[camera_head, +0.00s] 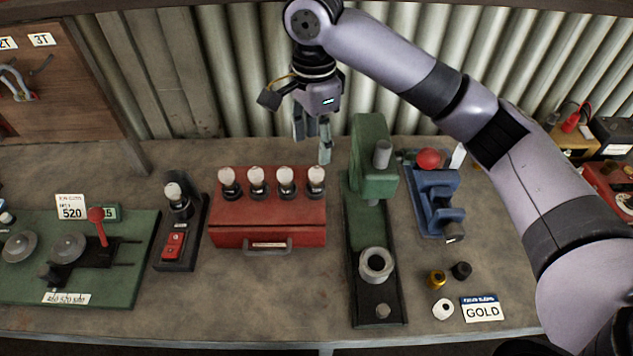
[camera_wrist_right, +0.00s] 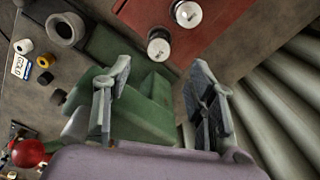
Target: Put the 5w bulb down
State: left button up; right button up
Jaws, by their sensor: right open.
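Several white-topped bulbs (camera_head: 257,182) stand upright in a row on a red box (camera_head: 268,236) with a front handle. Another bulb (camera_head: 173,192) stands in a black holder with a red switch, left of the box. I cannot read which one is the 5w bulb. My right gripper (camera_head: 312,146) is open and empty, above and behind the right end of the red box, beside the green press. In the right wrist view the open fingers (camera_wrist_right: 160,80) have nothing between them; two bulbs (camera_wrist_right: 160,47) show beyond them. My left gripper is not in view.
A green press (camera_head: 371,170) stands right of the red box, close to my right gripper. A blue vise (camera_head: 437,203) with a red knob is further right. A GOLD card (camera_head: 482,309) and small rings lie front right. The corrugated wall is behind my gripper.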

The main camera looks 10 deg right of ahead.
aim_at(317, 168)
jog(key=f+p, duration=0.1)
jog(key=f, duration=0.4)
jog(key=shift+w, duration=0.2)
jog(key=f, duration=0.1)
jog(key=f+p, duration=0.1)
jog(key=f, duration=0.3)
jog(key=shift+s+d+p, duration=0.2)
jog(key=shift+d+p, duration=0.05)
jog(key=shift+p, duration=0.15)
jog(key=shift+f, duration=0.25)
jog(key=shift+c, duration=0.2)
grip_shut()
